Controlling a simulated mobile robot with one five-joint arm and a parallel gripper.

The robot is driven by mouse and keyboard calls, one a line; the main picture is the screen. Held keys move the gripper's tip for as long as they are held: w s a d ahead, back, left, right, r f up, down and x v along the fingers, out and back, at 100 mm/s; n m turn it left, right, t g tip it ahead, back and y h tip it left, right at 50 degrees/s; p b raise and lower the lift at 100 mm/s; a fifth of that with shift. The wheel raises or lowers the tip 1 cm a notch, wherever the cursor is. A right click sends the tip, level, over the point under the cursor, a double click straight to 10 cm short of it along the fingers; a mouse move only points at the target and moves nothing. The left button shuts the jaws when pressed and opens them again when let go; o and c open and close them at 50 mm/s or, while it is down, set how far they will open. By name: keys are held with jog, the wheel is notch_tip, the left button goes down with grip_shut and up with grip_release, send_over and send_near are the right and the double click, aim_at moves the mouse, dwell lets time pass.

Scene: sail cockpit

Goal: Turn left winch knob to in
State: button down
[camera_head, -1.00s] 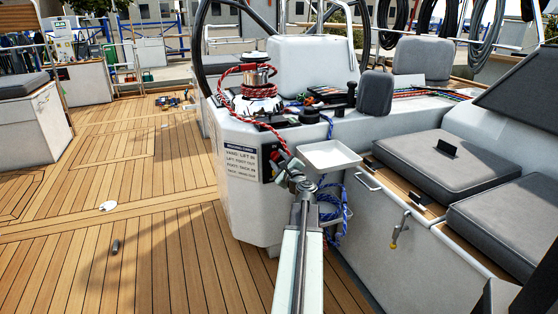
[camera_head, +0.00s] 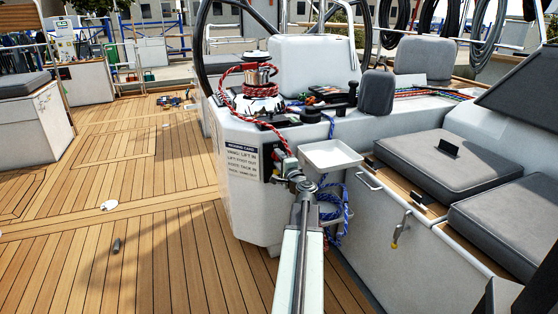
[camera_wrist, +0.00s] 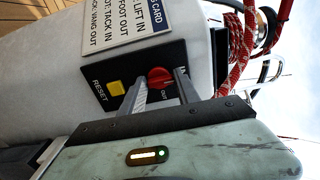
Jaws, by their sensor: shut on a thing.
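The red winch knob (camera_wrist: 158,77) sits on a black panel (camera_wrist: 113,72) and lies between the two fingers of my gripper (camera_wrist: 163,84) in the wrist view. The fingers are closed on the knob's sides. A white label reading OUT shows beside the knob, and another label by the right finger is partly hidden. In the head view my gripper (camera_head: 280,170) is at the panel (camera_head: 267,162) on the front of the white console; the knob is too small and covered to make out there.
A yellow RESET button (camera_wrist: 115,88) is close to the left finger. An instruction card (camera_head: 241,162) is beside the panel. A winch (camera_head: 258,80) with red rope stands above, and the rope hangs close to my gripper. A white tray (camera_head: 330,155) is just right.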

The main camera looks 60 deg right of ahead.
jog(key=shift+s, duration=0.1)
dwell(0.5)
jog(key=c, duration=0.9)
grip_release()
jog(key=v, duration=0.7)
jog(key=shift+s+a, duration=0.25)
